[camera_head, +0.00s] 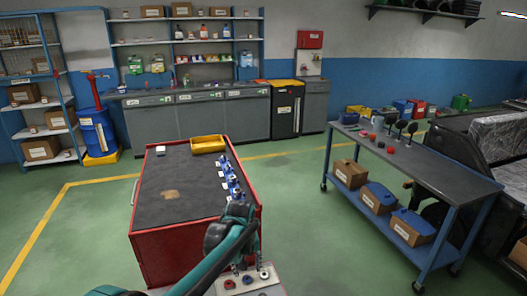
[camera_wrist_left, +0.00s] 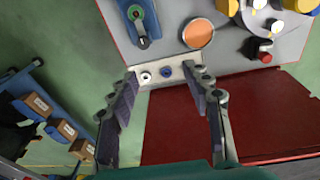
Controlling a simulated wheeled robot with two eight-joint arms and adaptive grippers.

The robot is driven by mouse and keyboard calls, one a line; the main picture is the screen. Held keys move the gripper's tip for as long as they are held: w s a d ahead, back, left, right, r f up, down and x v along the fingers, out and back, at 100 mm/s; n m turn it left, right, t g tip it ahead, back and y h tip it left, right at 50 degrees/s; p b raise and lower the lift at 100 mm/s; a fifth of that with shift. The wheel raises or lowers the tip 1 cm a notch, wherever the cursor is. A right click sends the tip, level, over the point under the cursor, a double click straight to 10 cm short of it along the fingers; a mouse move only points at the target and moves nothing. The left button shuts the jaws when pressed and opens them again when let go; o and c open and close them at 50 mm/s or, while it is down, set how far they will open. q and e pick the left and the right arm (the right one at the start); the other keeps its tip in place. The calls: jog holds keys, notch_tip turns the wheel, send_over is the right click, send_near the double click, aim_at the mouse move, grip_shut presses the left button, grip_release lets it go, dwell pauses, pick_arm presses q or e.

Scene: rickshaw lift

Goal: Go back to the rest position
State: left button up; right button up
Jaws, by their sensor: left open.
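My left gripper (camera_head: 246,262) is at the bottom middle of the head view, at the end of my teal arm, beside the near right corner of a red cart (camera_head: 165,255). In the left wrist view the left gripper (camera_wrist_left: 165,78) is open, its two dark fingers wide apart. Between and beyond the fingertips is a pale metal strip with a white ring (camera_wrist_left: 146,77) and a blue ring (camera_wrist_left: 167,71). I see nothing held; whether the fingers touch the strip is unclear. My right gripper is in neither view.
A blue-framed workbench (camera_head: 440,170) with boxes below stands right. Cabinets (camera_head: 195,118) line the back wall. Green floor is free between cart and workbench.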

pick_arm(q)
jog(key=s+a+r+m+t, duration=0.1)
jog(key=s+a+r, duration=0.3)
jog(key=s, duration=0.2)
jog(key=s+a+r+t, duration=0.1)
jog(key=s+a+r, duration=0.2)
jog(key=s, duration=0.2)
jog(key=s+a+f+m+t, duration=0.1)
jog(key=s+a, duration=0.1)
jog(key=s, duration=0.4)
jog(key=s+a+f+m+t, duration=0.1)
jog(key=s+a+t, duration=0.1)
jog(key=s, duration=0.5)
jog(key=shift+s+a+t, duration=0.25)
jog(key=shift+a+t, duration=0.05)
jog(key=shift+a, duration=0.5)
